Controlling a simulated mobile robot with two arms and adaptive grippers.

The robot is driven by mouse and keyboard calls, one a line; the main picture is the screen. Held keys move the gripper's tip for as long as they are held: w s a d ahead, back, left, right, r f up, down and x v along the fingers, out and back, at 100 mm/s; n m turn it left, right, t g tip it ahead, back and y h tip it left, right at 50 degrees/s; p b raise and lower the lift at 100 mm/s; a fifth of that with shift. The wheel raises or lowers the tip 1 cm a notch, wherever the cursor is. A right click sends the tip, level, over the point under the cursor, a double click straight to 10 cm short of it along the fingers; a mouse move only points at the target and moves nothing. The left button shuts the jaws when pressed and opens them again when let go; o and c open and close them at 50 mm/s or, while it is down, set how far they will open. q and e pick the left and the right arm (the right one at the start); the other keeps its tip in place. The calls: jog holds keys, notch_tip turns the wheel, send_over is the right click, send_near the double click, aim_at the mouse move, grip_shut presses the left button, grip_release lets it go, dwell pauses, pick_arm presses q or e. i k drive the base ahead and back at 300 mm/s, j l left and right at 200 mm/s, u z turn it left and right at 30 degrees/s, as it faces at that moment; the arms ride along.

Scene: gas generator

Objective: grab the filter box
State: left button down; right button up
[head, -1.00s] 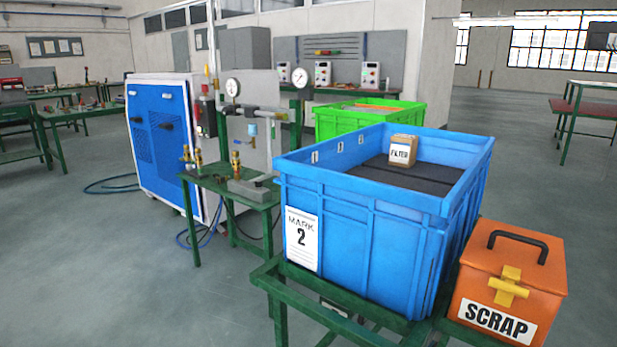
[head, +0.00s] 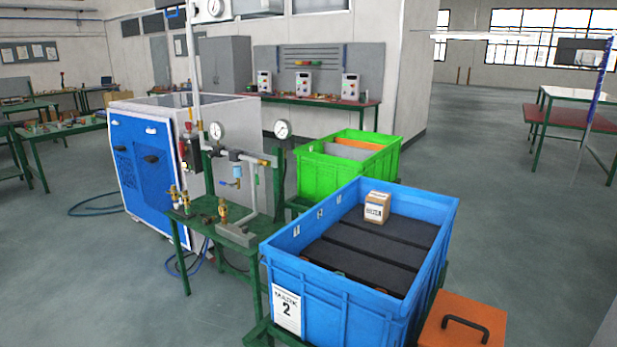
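The filter box (head: 376,207) is a small brown carton with a white label. It sits upright on dark slabs inside the blue crate (head: 345,311), close to the crate's far wall. The blue crate carries a "2" label on its front and stands on a green frame. Neither of my grippers shows in the head view.
An orange box with a black handle (head: 462,322) stands beside the blue crate at the lower right. A green crate (head: 345,182) is behind it. A green table with valves and gauges (head: 236,236) and a blue-and-white machine (head: 150,165) are to the left. Open floor lies to the right.

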aim_at(377, 203)
jog(key=i+j+z, duration=0.15)
jog(key=z, duration=0.45)
jog(key=i+j+z, duration=0.15)
jog(key=j, duration=0.25)
jog(key=i+j+z, duration=0.2)
jog(key=j, duration=0.2)
jog(key=j+z, duration=0.15)
jog(key=j, duration=0.3)
jog(key=i+j+z, duration=0.15)
jog(key=j, duration=0.3)
